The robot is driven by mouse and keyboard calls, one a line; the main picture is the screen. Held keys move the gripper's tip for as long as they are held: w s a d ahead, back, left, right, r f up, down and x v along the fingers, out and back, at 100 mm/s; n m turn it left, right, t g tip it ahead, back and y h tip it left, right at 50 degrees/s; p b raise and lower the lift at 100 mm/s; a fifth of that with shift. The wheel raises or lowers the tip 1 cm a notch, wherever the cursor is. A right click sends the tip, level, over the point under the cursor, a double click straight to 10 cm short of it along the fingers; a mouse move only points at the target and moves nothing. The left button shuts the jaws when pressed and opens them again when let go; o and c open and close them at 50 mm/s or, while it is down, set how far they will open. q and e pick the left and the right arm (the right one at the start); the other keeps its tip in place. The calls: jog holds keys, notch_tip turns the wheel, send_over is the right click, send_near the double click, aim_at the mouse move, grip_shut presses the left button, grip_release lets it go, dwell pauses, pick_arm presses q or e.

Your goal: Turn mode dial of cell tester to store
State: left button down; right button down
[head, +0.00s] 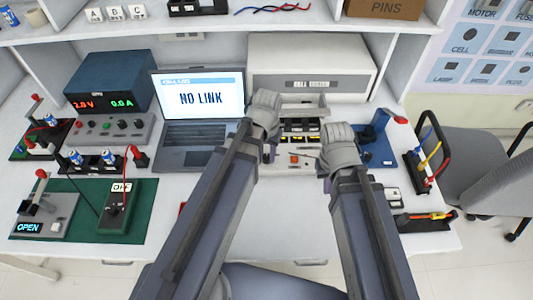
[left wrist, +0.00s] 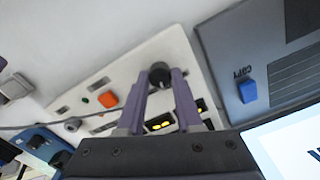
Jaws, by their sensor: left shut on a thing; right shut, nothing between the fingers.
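The cell tester (head: 310,68) is a large white box at the back centre, with a label starting "CELL". Its low front panel shows in the left wrist view (left wrist: 180,50), with a black round dial (left wrist: 159,75), an orange button (left wrist: 108,97) and lit yellow windows. My left gripper (head: 268,153) is at the panel's left part. In the left wrist view its purple fingers (left wrist: 160,82) are closed on the black dial. The dial's mode markings cannot be read. My right gripper (head: 325,170) is shut and empty by the panel's right end.
A laptop (head: 202,97) reading "NO LINK" stands left of the tester. In the left wrist view, a blue key marked COPY (left wrist: 249,92) is close by. A blue fixture (head: 376,140) stands to the right.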

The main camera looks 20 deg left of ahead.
aim_at(267, 157)
pick_arm(q)
jog(key=m, duration=0.6)
jog(key=shift+m, duration=0.4)
dwell(0.4)
jog(key=c, duration=0.6)
grip_release()
pick_arm(e)
jog(key=shift+r, duration=0.1)
pick_arm(q)
notch_tip(267, 157, up, 8)
jog(key=p, duration=0.8)
jog(key=shift+f, duration=0.1)
pick_arm(e)
notch_tip(267, 157, up, 8)
jog(key=shift+f, duration=0.2)
